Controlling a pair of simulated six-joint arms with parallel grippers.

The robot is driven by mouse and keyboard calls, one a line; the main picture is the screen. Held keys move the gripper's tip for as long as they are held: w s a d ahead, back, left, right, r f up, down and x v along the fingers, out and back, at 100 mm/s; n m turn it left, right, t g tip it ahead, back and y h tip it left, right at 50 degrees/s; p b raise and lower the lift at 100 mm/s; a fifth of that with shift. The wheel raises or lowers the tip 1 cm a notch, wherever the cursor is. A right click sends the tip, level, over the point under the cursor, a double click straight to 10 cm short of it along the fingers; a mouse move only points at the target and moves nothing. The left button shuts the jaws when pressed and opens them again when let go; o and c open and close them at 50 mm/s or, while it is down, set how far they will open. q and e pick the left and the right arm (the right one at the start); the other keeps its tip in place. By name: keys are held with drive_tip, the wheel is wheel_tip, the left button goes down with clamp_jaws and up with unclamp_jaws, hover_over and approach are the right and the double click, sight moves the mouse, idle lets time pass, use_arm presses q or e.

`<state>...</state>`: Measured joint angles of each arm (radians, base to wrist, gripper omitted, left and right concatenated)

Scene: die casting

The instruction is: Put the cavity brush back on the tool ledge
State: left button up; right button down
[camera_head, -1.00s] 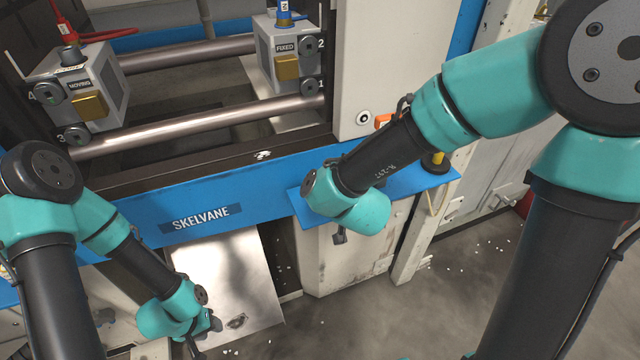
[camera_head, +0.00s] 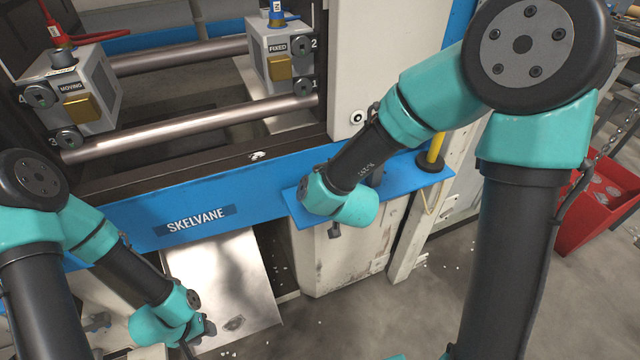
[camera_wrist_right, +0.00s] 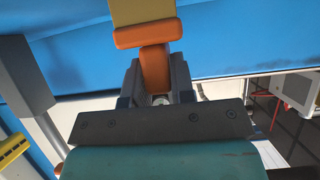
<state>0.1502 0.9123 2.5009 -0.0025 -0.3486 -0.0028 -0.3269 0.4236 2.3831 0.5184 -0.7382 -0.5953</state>
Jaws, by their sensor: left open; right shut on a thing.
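In the right wrist view my right gripper (camera_wrist_right: 156,88) is shut on the orange handle of the cavity brush (camera_wrist_right: 155,62). A tan block tops the handle at the upper edge of that view. Blue surface fills the background behind it. In the head view my right wrist is over the front of the blue tool ledge (camera_head: 408,178), and it hides the brush. I cannot tell whether the brush touches the ledge. My left gripper (camera_head: 198,334) is open and low at the left, in front of the metal chute, partly cut off by the bottom edge.
A yellow post (camera_head: 437,148) with a dark base stands at the ledge's right end. The die halves marked MOVING (camera_head: 75,92) and FIXED (camera_head: 284,58) sit behind the blue front beam. A red bin (camera_head: 596,215) stands on the floor at the right.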

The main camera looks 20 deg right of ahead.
drive_tip(key=shift+f, duration=0.1)
drive_tip(key=c, duration=1)
unclamp_jaws()
drive_tip(key=shift+o, duration=0.2)
drive_tip(key=shift+s+r, duration=0.15)
drive_tip(key=shift+r, duration=0.05)
drive_tip(key=v, duration=1.1)
drive_tip(key=shift+s, duration=0.35)
